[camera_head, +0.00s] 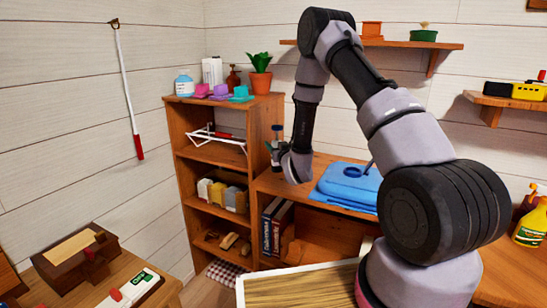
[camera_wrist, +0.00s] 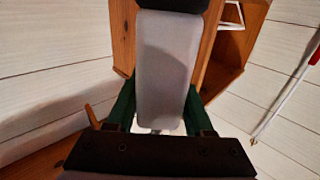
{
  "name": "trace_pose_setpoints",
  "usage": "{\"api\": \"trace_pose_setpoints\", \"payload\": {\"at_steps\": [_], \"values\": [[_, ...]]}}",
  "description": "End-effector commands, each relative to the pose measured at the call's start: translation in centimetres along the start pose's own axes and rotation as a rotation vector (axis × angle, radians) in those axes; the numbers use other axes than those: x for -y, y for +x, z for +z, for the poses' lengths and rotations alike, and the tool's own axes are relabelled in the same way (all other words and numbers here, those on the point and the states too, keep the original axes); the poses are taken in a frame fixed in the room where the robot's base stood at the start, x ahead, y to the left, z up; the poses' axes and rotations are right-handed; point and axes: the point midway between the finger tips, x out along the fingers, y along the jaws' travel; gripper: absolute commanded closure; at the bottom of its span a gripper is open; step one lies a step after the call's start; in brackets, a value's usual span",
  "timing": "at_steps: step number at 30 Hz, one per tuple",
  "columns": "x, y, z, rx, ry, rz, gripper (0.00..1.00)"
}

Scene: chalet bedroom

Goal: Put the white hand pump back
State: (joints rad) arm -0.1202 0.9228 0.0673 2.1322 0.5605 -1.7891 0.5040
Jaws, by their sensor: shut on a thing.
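My gripper (camera_head: 277,151) is beside the right side of the tall wooden shelf, above the lower cabinet top. In the wrist view its dark green fingers (camera_wrist: 158,108) stand on both sides of a pale grey-white block-like body with a black end and are shut on it. I take this held thing, the white hand pump (camera_wrist: 167,65), to be the task's object, though its full shape is hidden.
The tall shelf (camera_head: 265,117) carries bottles, colored blocks and a potted plant (camera_head: 260,74). A white pole with a red grip (camera_head: 126,80) hangs on the left wall. Wall shelf (camera_head: 445,46) above right.

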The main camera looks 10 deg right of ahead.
Motion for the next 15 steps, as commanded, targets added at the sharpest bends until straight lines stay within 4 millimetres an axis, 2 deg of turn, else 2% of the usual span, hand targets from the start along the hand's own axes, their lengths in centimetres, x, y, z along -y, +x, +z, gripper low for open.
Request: {"api": "trace_pose_setpoints", "payload": {"at_steps": [8, 15], "values": [[0.0, 0.0, 3.7, 0.002, 0.0, 0.0, 1.0], [0.0, 0.0, 3.9, -0.001, 0.0, -0.001, 1.0]]}}
